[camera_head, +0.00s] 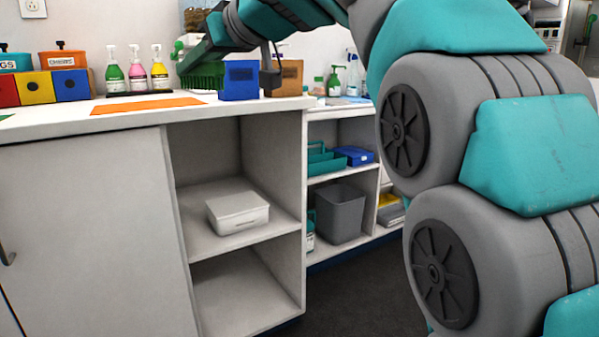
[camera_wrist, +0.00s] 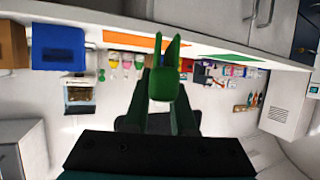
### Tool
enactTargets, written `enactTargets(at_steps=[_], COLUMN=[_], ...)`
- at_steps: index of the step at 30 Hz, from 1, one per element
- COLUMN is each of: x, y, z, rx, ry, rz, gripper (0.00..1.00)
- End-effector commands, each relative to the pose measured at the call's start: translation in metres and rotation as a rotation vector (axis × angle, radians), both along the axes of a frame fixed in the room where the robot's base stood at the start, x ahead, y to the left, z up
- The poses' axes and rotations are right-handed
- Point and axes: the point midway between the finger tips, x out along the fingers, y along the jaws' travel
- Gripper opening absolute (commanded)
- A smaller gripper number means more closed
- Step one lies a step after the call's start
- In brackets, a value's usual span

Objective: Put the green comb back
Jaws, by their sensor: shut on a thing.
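The green comb (camera_head: 204,77) is in my gripper (camera_head: 196,57) in the head view, above the back of the white counter, left of a blue box. Its toothed part hangs below the dark gripper. In the wrist view the comb (camera_wrist: 166,82) is seen nearly end-on between the two dark fingers of my gripper (camera_wrist: 165,108). My gripper is shut on it. Whether the teeth touch the counter cannot be told.
A blue box (camera_head: 240,80) and a brown box (camera_head: 284,77) stand right of the comb. An orange mat (camera_head: 148,106) lies on the counter (camera_head: 60,124) to the left. Several bottles (camera_head: 137,72) stand behind it. Red, yellow and blue bins (camera_head: 35,88) stand far left.

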Motion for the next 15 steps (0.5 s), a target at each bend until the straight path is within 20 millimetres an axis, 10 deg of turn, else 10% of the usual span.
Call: enactTargets(at_steps=[15], x=[0.081], y=[-0.021], z=[-0.032], rx=[-0.004], ry=[0.007], rz=[-0.187], gripper=[0.00])
